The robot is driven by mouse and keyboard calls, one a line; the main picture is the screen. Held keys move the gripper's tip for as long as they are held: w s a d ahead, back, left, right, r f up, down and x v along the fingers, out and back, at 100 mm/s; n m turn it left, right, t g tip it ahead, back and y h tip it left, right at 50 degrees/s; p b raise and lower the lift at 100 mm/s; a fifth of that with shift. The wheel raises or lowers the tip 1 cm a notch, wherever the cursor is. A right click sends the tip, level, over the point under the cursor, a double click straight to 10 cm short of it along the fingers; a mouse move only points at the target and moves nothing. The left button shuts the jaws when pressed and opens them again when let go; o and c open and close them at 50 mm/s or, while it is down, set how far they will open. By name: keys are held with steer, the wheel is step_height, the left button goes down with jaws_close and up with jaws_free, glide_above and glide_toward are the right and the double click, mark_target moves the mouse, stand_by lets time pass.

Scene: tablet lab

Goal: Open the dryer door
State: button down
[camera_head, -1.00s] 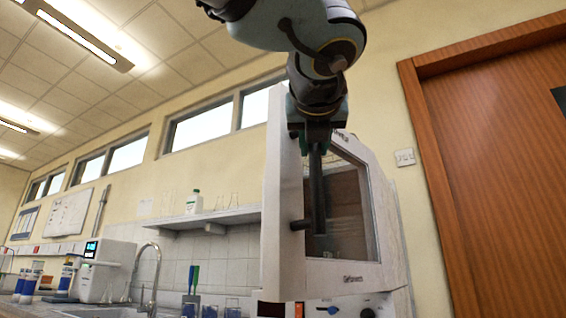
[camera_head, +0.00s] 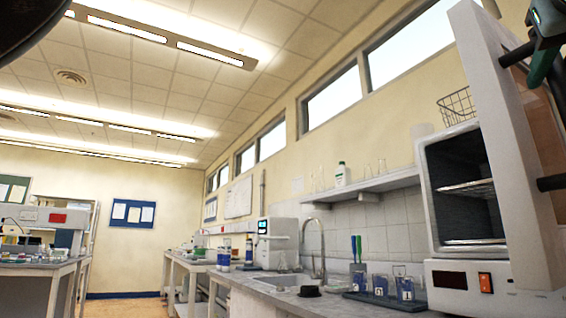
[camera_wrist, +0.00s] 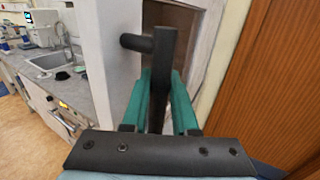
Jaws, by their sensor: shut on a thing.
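The white dryer (camera_head: 452,297) stands at the right edge of the head view. Its door (camera_head: 497,130) stands swung out from the body, so the dark chamber (camera_head: 443,190) with wire shelves shows. My gripper (camera_head: 545,62) is partly cut off at the top right of the head view. In the wrist view my gripper (camera_wrist: 161,98) has its green fingers on both sides of the black bar handle (camera_wrist: 163,48) and is shut on it. The door (camera_wrist: 98,52) also shows in the wrist view, behind the handle.
A counter with a sink (camera_head: 285,281) and faucet (camera_head: 321,250) runs left of the dryer, with blue-labelled beakers (camera_head: 405,289). A wire basket (camera_head: 457,105) sits on the dryer. A wooden door (camera_wrist: 265,85) is close on the right in the wrist view.

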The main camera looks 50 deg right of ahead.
steer(key=c, duration=0.7)
jaws_free()
steer(key=shift+a, duration=0.1)
steer(key=a, duration=0.3)
steer(key=s+a, duration=0.1)
steer(key=a, duration=0.6)
steer(key=shift+s+a+f, duration=0.1)
steer(key=shift+s+a, duration=0.1)
steer(key=shift+a, duration=0.15)
